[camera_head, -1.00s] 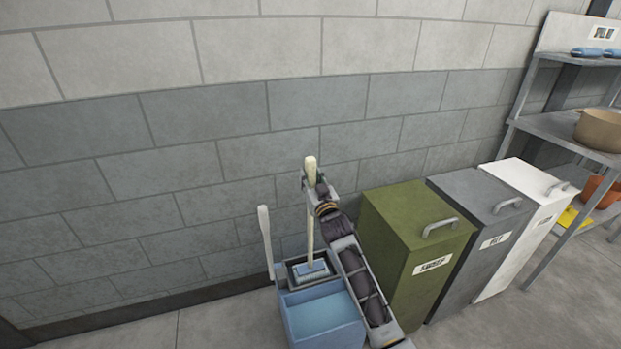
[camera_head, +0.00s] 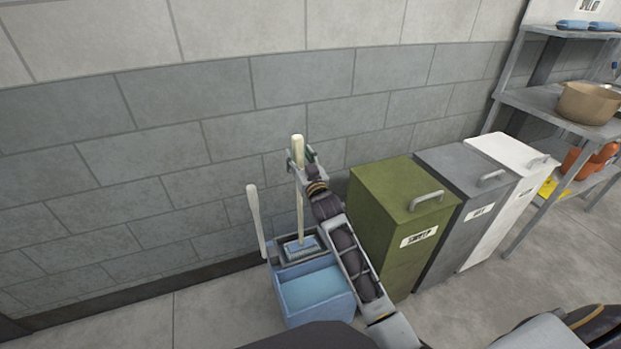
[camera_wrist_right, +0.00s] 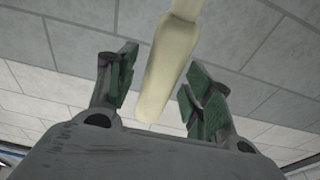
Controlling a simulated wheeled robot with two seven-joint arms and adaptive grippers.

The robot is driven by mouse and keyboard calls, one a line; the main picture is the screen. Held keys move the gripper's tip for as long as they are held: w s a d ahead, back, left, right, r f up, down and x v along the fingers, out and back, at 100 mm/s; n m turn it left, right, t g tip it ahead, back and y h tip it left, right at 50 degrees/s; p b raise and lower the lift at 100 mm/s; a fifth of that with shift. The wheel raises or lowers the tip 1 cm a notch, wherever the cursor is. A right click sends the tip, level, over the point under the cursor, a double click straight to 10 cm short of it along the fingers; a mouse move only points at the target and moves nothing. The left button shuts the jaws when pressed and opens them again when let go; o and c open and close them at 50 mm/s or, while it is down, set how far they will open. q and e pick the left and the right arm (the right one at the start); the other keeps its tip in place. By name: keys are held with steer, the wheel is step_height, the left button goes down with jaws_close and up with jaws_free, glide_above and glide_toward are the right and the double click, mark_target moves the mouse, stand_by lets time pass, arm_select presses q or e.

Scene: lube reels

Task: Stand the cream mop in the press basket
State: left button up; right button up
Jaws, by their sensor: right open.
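The cream mop (camera_head: 299,190) stands nearly upright, its head down in the press basket (camera_head: 284,250) on the blue bucket (camera_head: 318,295). The basket's rim surrounds the mop head. My right gripper (camera_head: 301,162) is at the upper part of the handle, just below its top end. In the right wrist view the handle (camera_wrist_right: 168,65) runs between the spread green-padded fingers of my right gripper (camera_wrist_right: 158,85), with gaps visible on both sides. My left gripper is not in view.
A pale lever (camera_head: 254,215) rises at the bucket's left. Green (camera_head: 395,210), grey (camera_head: 470,200) and white (camera_head: 510,170) bins stand to the right, close to my right arm. A shelf (camera_head: 555,112) holds a pot (camera_head: 588,103). A block wall is behind; floor at left is free.

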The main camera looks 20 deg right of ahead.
steer(key=shift+s+f, duration=0.2)
steer(key=shift+s, duration=1.2)
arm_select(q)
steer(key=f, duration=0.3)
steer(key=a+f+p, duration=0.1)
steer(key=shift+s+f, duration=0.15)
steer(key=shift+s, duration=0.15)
arm_select(e)
steer(key=s+f, duration=0.1)
steer(key=s, duration=0.6)
steer(key=shift+s+d, duration=0.2)
steer(key=shift+s, duration=0.2)
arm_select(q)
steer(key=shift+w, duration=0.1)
